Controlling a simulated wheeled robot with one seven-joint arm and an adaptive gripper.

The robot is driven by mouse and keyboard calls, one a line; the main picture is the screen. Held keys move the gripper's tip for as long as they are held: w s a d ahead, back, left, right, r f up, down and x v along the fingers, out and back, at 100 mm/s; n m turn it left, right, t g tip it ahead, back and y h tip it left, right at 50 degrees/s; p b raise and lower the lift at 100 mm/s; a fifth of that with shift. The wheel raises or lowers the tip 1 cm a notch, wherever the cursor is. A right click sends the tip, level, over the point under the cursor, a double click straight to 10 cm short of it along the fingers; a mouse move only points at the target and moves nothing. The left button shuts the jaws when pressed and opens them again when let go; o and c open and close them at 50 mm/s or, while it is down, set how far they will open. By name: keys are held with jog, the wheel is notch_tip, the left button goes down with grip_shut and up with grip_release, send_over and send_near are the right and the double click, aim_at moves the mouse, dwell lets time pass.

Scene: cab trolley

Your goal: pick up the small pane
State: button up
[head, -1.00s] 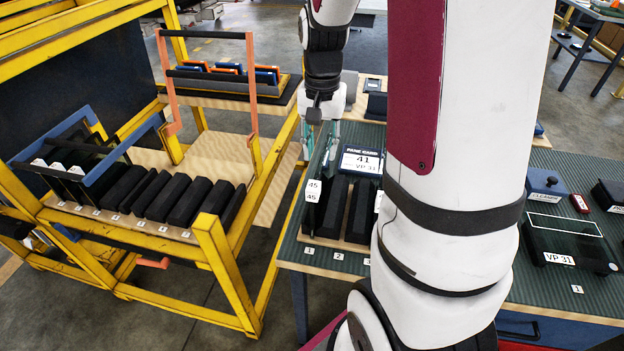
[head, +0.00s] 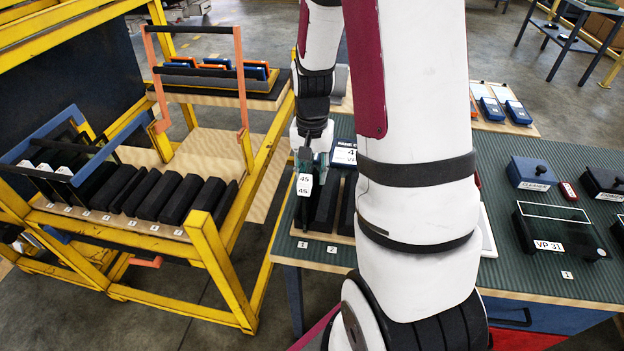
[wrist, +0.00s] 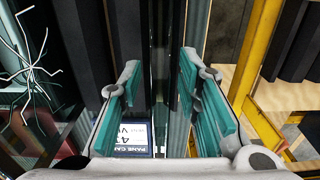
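The small pane (head: 304,186) stands upright at the left end of the block rack on the table, with white labels reading 45 on it. In the wrist view a thin upright edge, probably the pane's (wrist: 161,85), shows between the two teal finger pads. My gripper (head: 311,152) is at the pane's upper part and hides some of it in the head view. In the wrist view my gripper (wrist: 163,95) is open, with a gap on both sides of that edge. I cannot tell whether either pad touches it.
Dark blocks (head: 326,204) stand close beside the pane, with a blue pane card (head: 344,156) behind. A glass tray marked VP 31 (head: 558,240) and lidded boxes (head: 533,173) are at right. A yellow trolley (head: 215,265) with padded slots stands left of the table.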

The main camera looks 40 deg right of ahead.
jog(key=shift+c, duration=0.6)
grip_shut()
jog(key=shift+w+r, duration=0.1)
jog(key=shift+r, duration=0.1)
notch_tip(320, 180, up, 10)
jog(key=shift+f, duration=0.1)
